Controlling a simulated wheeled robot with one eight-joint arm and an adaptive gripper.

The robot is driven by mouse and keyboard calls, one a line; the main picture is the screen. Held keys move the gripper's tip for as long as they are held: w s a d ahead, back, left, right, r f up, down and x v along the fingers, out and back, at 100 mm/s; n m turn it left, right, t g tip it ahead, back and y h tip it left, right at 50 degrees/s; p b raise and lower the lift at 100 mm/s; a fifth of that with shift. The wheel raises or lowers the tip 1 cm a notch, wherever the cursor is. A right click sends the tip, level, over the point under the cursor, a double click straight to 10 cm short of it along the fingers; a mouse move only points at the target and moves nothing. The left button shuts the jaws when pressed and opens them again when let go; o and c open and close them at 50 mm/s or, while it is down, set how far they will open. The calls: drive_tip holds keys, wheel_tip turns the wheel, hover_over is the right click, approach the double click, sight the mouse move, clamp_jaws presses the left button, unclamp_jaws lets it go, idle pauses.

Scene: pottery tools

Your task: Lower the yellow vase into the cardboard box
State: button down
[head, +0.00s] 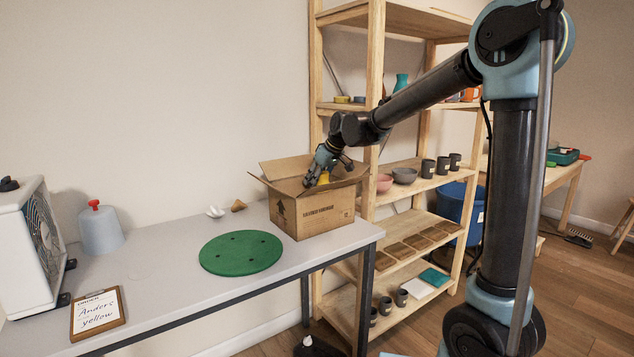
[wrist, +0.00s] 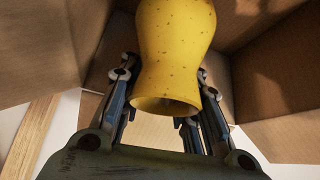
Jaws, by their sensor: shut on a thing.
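The yellow vase (wrist: 175,45) is speckled and fills the upper middle of the wrist view, with its open rim toward my gripper. The cardboard box (head: 318,214) stands open on the table's right end, flaps spread. The vase is at least partly inside the box opening. The box's front wall hides its lower part, so I cannot tell whether it touches the bottom.
A green round board (head: 241,253) lies left of the box on the grey table (head: 170,277). A wooden shelf (head: 372,130) with pots rises close behind and right of the box.

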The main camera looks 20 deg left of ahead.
drive_tip(key=shift+f, duration=0.1)
idle(0.6)
drive_tip(key=c, duration=1.1)
unclamp_jaws()
